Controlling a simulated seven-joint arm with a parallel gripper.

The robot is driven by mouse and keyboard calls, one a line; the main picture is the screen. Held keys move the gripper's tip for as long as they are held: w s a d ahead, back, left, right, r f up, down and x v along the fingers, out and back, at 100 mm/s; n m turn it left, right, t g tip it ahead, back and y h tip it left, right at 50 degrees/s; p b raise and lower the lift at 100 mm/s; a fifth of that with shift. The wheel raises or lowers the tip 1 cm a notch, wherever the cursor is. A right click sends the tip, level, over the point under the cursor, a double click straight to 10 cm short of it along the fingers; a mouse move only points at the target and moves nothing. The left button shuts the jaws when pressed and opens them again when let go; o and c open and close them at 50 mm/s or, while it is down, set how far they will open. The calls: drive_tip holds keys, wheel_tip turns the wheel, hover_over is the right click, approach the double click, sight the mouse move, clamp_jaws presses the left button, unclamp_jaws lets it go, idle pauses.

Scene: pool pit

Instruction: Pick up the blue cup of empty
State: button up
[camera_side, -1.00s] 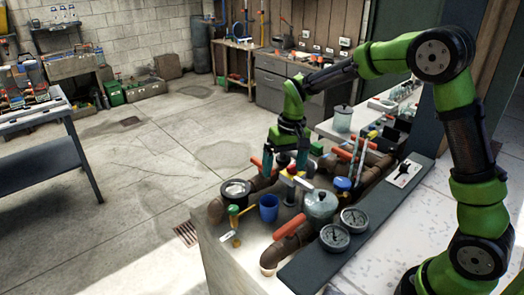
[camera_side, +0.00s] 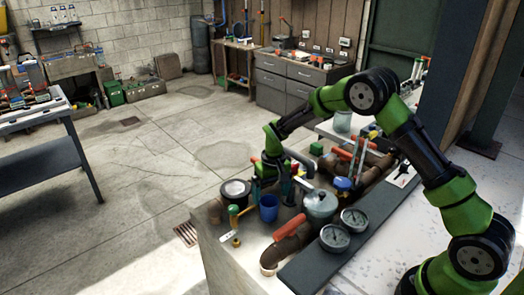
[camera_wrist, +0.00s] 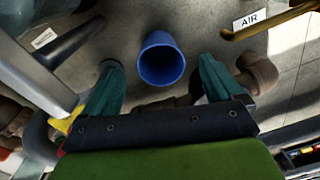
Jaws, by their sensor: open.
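The blue cup (camera_side: 268,208) stands upright near the left front of the cluttered work surface. In the wrist view the blue cup (camera_wrist: 161,60) is seen from above, its round mouth open and its inside looking empty. My gripper (camera_side: 272,185) is just behind the cup in the side view, low over the surface. In the wrist view my gripper (camera_wrist: 158,75) has its two teal fingers spread, one on each side of the cup and a little short of it. Nothing is between the fingertips except the view of the cup.
A lidded grey pot (camera_side: 320,205) stands right of the cup, with two gauges (camera_side: 335,238) in front. A dark-topped round can (camera_side: 235,192) and a green-capped item (camera_side: 234,210) are close on the left. A red-handled pipe valve (camera_side: 290,230) lies in front.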

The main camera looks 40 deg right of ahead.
sight(270, 205)
wheel_tip(270, 205, down, 6)
drive_tip(key=shift+a+r, duration=0.1)
idle(0.4)
drive_tip(key=c, duration=1)
